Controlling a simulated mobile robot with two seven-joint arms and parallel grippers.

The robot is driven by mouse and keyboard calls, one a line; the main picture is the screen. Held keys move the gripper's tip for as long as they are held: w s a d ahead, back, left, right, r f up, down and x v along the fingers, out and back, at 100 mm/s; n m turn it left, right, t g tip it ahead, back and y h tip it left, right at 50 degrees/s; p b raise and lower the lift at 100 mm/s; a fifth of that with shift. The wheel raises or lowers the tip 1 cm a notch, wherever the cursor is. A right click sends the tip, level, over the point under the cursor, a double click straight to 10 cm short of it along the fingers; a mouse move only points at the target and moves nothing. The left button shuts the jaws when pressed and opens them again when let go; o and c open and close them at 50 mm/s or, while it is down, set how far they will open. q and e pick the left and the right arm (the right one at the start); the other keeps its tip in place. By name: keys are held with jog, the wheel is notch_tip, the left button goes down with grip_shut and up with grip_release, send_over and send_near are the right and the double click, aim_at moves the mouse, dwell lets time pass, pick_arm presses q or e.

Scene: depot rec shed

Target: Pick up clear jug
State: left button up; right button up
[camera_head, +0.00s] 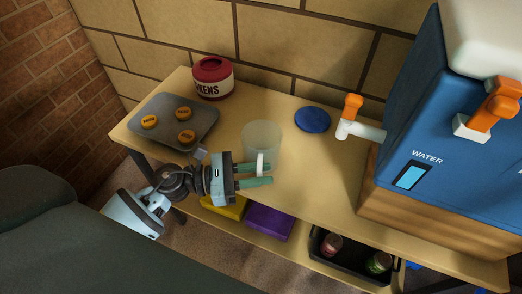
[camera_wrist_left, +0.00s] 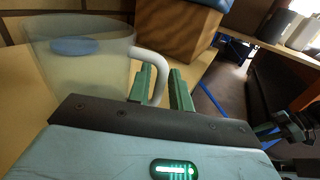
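The clear jug (camera_head: 262,138) stands upright on the wooden table, translucent, with a white handle (camera_head: 260,163) facing the table's front edge. In the left wrist view the jug (camera_wrist_left: 85,75) fills the upper left, and its handle (camera_wrist_left: 150,58) curves down toward the fingers. My left gripper (camera_head: 256,176) is open at the handle. In the left wrist view its two green fingers (camera_wrist_left: 161,88) are apart, with the lower handle seen between them; I cannot tell whether they touch it. What seems to be my right gripper (camera_wrist_left: 268,131) shows small and dark at the right of that view.
A blue water dispenser (camera_head: 440,150) with an orange-handled tap stands right on a wooden block (camera_head: 430,222). A blue disc (camera_head: 312,119) lies behind the jug. A grey tray (camera_head: 165,113) with orange-topped pucks and a red-lidded jar (camera_head: 212,78) are left. A black bin (camera_head: 350,262) sits below.

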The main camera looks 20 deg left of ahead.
pick_arm(q)
jog(key=shift+x, duration=1.05)
grip_shut()
